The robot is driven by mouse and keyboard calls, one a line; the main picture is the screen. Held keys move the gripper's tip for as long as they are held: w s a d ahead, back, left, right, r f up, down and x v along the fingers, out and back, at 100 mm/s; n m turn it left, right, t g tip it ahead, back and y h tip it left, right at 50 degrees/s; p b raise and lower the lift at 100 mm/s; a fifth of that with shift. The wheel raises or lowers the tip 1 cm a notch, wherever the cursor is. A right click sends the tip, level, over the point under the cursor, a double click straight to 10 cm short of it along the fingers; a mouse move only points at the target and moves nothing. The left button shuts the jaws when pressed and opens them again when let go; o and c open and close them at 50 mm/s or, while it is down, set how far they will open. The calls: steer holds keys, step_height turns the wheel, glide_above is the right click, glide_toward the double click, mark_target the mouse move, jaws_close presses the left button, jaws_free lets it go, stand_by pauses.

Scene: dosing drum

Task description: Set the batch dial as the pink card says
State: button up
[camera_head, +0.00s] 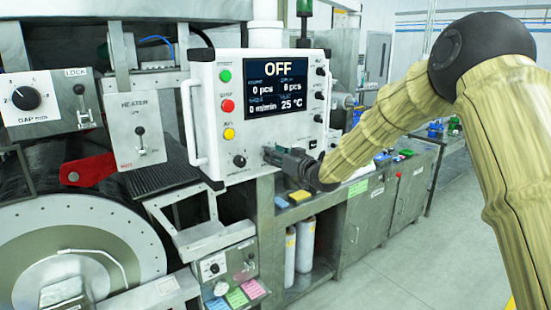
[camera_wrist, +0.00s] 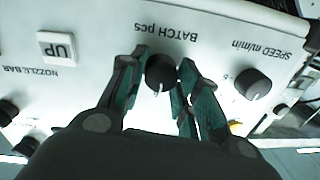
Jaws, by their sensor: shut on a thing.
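The batch dial (camera_wrist: 160,72) is a round black knob under the upside-down label "BATCH pcs" in the wrist view. A small pale mark shows at its lower edge; its scale is hard to read. My gripper (camera_wrist: 161,78) has one finger on each side of the knob and is shut on it. In the head view my gripper (camera_head: 271,155) is at the lower right of the white control panel (camera_head: 209,95), and hides the dial there. The pink card (camera_head: 253,288) lies at the bottom, by a small lower panel; its writing is too small to read.
The panel screen (camera_head: 275,88) reads OFF, 0 pcs, 0 m/min and 25 °C. A green card (camera_head: 237,297) lies beside the pink one.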

steer(key=n+b, duration=0.7)
steer(key=b, duration=0.2)
steer(key=shift+n+h+b, duration=0.35)
steer(key=shift+n+h, duration=0.05)
steer(key=shift+r, duration=0.1)
steer(key=o, duration=1)
steer(key=shift+s, duration=0.1)
steer(key=v, duration=1.2)
